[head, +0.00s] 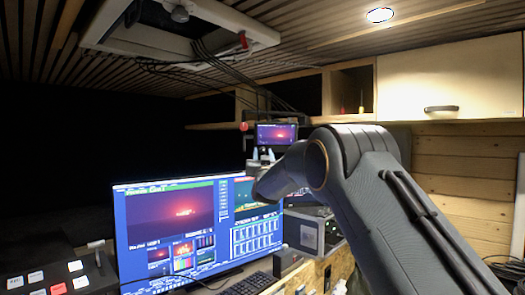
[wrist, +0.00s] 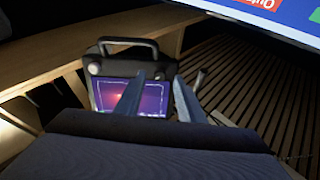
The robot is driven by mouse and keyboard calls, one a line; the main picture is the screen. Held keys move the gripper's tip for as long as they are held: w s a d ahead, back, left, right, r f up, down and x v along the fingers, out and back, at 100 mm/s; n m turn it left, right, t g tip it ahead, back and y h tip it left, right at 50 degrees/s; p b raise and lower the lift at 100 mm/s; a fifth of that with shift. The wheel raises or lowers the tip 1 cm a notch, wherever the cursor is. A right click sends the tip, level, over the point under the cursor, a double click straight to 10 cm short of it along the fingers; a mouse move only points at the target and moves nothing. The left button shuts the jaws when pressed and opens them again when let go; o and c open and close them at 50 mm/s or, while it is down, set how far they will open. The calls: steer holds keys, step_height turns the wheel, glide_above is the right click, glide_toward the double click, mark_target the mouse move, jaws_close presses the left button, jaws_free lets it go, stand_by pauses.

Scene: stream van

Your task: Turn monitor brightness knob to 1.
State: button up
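A small dark monitor (head: 277,134) with a lit red and purple screen hangs near the shelf in the head view. I cannot tell which knob sets brightness, nor read any setting. My gripper (head: 263,154) is just below the small monitor in the head view. In the wrist view my gripper (wrist: 160,78) has its two fingers apart, with nothing between them, in front of the screen and covering part of it.
A large monitor (head: 135,222) stands on the desk at lower left, with a keyboard (head: 250,284) before it. A grey box (head: 305,230) stands to its right. Wooden shelves and a white cabinet (head: 445,75) are above. A bright screen edge (wrist: 285,20) fills the wrist view's upper right.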

steer(key=shift+w+r, duration=0.2)
steer(key=shift+w, duration=0.3)
steer(key=shift+c, duration=0.4)
jaws_close()
